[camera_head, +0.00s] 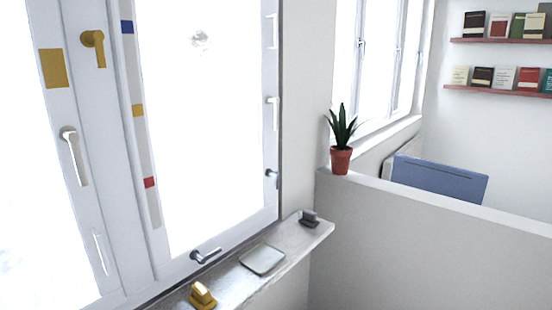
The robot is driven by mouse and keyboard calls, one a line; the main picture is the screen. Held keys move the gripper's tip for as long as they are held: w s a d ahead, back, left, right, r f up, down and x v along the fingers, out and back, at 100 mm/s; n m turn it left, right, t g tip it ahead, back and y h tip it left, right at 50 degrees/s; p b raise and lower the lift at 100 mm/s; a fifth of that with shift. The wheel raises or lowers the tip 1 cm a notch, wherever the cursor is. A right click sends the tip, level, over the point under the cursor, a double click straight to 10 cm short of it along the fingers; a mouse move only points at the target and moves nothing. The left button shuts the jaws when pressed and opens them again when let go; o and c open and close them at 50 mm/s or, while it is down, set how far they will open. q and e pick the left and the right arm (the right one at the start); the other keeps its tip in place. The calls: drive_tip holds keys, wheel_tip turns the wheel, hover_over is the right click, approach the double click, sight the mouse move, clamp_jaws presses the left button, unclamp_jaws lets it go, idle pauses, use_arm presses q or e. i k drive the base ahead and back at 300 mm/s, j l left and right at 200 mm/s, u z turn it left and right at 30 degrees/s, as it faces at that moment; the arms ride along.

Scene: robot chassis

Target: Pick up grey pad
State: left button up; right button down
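A small dark grey pad-like block (309,218) sits near the far right end of the window sill. It looks like a flat base with a raised part on top. A flat, pale grey-green square piece (262,260) with a light rim lies on the middle of the sill. I cannot tell for certain which of these two is the grey pad. Neither of my grippers is in view.
The narrow sill (285,244) runs below a white window with handles. A yellow block (202,296) sits at its near end. A dark window handle (205,256) sits low above the sill. A white partition (420,250) stands right, bearing a potted plant (341,160).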

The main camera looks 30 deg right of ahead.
sight(308, 219)
drive_tip(key=i+l+u, duration=0.2)
drive_tip(key=l, duration=0.7)
drive_tip(key=l+u, duration=0.15)
drive_tip(key=l, duration=0.75)
